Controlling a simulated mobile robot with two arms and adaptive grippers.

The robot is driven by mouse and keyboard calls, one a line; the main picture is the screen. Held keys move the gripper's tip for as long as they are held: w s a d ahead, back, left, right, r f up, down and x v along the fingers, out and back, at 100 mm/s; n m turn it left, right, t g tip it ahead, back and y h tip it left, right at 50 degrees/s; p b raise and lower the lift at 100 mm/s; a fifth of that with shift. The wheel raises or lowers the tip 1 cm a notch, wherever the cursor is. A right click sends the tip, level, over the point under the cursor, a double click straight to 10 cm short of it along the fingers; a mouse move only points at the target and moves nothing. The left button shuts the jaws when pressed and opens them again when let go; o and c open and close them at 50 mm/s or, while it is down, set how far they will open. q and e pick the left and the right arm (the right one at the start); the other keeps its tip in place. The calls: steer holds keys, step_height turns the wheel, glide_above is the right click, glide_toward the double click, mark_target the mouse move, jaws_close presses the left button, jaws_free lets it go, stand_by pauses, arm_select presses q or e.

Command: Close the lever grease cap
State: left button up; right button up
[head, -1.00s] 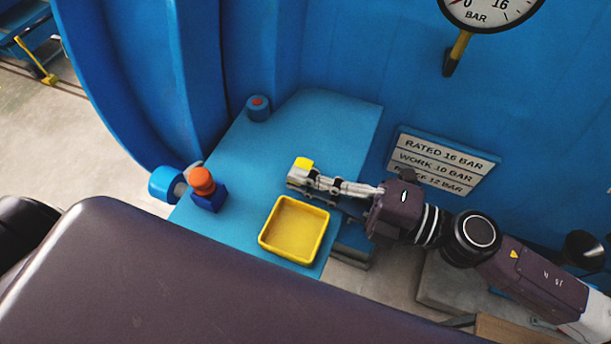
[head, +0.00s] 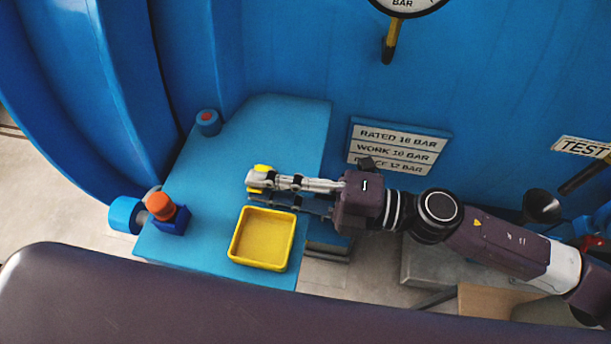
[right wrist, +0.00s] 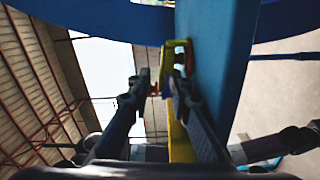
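My right gripper (head: 257,188) is over the blue table (head: 262,125), its fingers pointing left. In the right wrist view its two fingers (right wrist: 160,85) are apart. A small yellow piece (head: 262,168) shows behind the upper fingertip. In the right wrist view the yellow piece (right wrist: 178,48) is close to the right-hand fingertip; I cannot tell whether they touch. An orange round cap (head: 159,205) sits on a dark blue block (head: 175,222) at the table's left edge, clear of the gripper. I cannot tell which part is the lever grease cap. My left gripper is not in view.
A yellow tray (head: 233,252) lies just below the gripper. A blue cylinder (head: 123,214) is beside the orange cap. A blue button housing with a red top (head: 208,122) stands at the table's back left. The blue vessel wall and rating plate (head: 398,147) are behind.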

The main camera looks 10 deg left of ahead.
steer(key=shift+f, duration=0.25)
